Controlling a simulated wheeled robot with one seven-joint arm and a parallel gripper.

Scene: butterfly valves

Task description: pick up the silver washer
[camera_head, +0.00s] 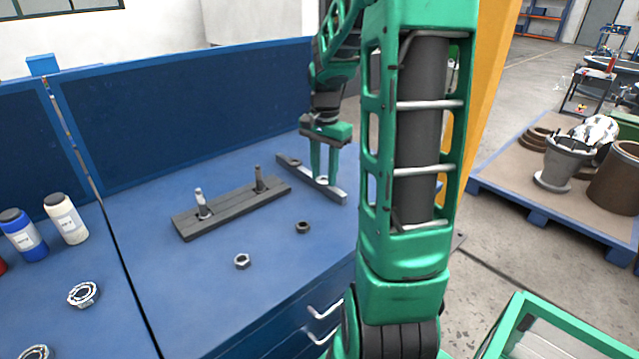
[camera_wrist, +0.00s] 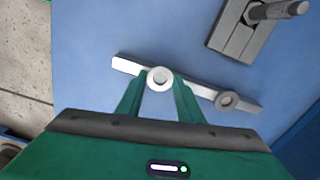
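The silver washer (camera_wrist: 160,78) is a bright, round ring at a flat grey bar (camera_wrist: 190,88) on the blue bench. In the wrist view it sits between my fingertips and fills the gap, with no clear room on either side. My gripper (camera_head: 324,183) points straight down at the bar in the head view, and its fingers look shut on the washer. The washer appears at bar height; I cannot tell whether it is lifted off. A darker washer (camera_wrist: 227,100) lies on the same bar, and it also shows in the head view (camera_head: 295,162).
A dark block (camera_head: 232,208) with two upright stems stands left of the bar. Two nuts, one silver (camera_head: 242,261) and one dark (camera_head: 303,227), lie in front on the bench. Bottles (camera_head: 66,219) and bearings (camera_head: 83,294) stand at left. A blue panel (camera_head: 190,105) closes the back.

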